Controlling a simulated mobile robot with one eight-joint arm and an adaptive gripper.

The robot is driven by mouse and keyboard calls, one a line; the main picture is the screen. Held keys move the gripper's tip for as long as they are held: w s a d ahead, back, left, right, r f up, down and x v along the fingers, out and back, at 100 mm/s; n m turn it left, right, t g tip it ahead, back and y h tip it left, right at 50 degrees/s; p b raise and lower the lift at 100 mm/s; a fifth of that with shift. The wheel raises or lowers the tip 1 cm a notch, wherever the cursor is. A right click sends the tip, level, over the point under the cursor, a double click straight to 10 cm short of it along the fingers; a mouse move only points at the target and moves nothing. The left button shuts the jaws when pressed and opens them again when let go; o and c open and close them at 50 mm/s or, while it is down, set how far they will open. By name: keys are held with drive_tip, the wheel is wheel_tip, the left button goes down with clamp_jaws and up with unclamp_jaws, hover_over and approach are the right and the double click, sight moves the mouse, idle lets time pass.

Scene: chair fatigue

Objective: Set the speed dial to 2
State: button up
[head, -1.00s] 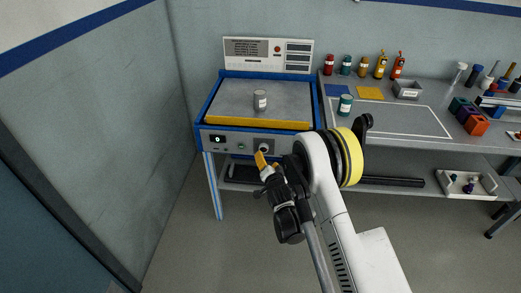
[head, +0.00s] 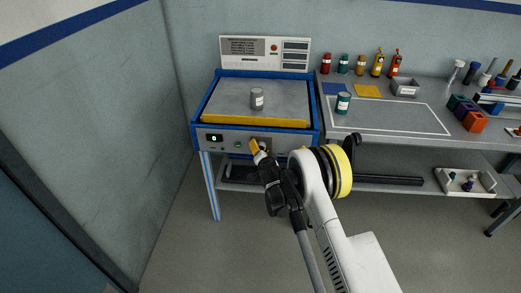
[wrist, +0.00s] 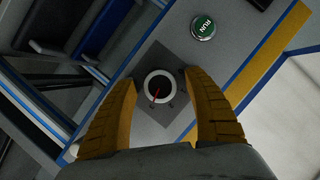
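The speed dial (wrist: 159,88) is a round knob with a white rim, a dark face and a red pointer, on a dark square plate in the wrist view. In that view my gripper (wrist: 162,80) is open, with one yellow finger on each side of the dial and a gap to it on both sides. In the head view my gripper (head: 255,147) is at the machine's front panel and hides the dial. The dial's scale marks are too small to read.
A green RUN button (wrist: 203,27) is on the panel near the dial. A grey can (head: 257,98) stands on the machine's platform (head: 225,95). A bench (head: 390,118) with several bottles and a teal-labelled can (head: 343,102) is to the right. The floor in front is clear.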

drive_tip(key=c, duration=1.1)
drive_tip(key=shift+c, duration=0.2)
drive_tip(key=n+h, duration=0.2)
drive_tip(key=n, duration=0.1)
drive_tip(key=n+h, duration=0.2)
drive_tip(key=n, duration=0.1)
drive_tip(key=shift+n+g, duration=0.3)
drive_tip(key=o, duration=1.2)
drive_tip(key=shift+h, duration=0.3)
drive_tip(key=shift+s, duration=0.1)
